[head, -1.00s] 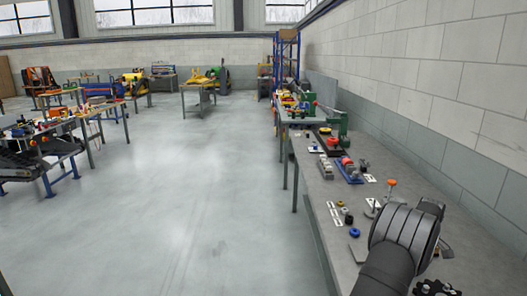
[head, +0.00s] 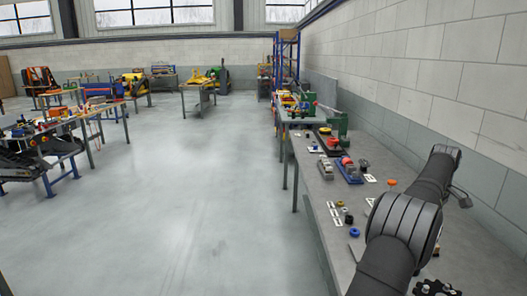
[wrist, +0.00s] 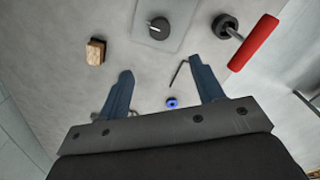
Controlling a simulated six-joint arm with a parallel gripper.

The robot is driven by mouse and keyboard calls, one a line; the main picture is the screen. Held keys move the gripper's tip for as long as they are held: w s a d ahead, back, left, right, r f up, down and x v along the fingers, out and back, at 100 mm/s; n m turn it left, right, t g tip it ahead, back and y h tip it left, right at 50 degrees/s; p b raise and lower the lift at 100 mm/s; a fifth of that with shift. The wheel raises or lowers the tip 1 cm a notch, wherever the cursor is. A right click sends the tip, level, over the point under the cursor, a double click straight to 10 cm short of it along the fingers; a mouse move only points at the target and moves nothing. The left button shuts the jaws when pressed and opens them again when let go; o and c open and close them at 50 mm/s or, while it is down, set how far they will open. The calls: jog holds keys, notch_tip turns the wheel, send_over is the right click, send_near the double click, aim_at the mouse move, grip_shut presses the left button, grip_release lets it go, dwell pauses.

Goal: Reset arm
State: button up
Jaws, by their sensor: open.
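My gripper (wrist: 160,66) is open in the wrist view, with two dark blue-grey fingers spread apart and nothing held between them. The fingers are over the grey bench top (wrist: 140,57). A small blue ring (wrist: 171,102) shows between the fingers near the gripper's base, and a thin bent hex key (wrist: 178,72) shows beside the right finger. In the head view my dark arm reaches over the right-hand bench toward the wall, and the gripper's fingers cannot be made out there.
In the wrist view a red-handled tool (wrist: 253,42), a dark knob (wrist: 158,28) on a pale plate and a wooden-looking block (wrist: 95,50) lie ahead. In the head view the bench holds small parts and fixtures (head: 347,170), with a block wall (head: 430,70) on the right. The floor (head: 200,190) is clear.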

notch_tip(320, 180, down, 17)
jog(key=shift+f, duration=0.1)
jog(key=m, duration=0.3)
jog(key=shift+r, duration=0.2)
jog(key=m, duration=0.5)
jog(key=shift+m, duration=0.3)
jog(key=m, duration=0.4)
jog(key=shift+m, duration=2.6)
jog(key=shift+o, duration=0.2)
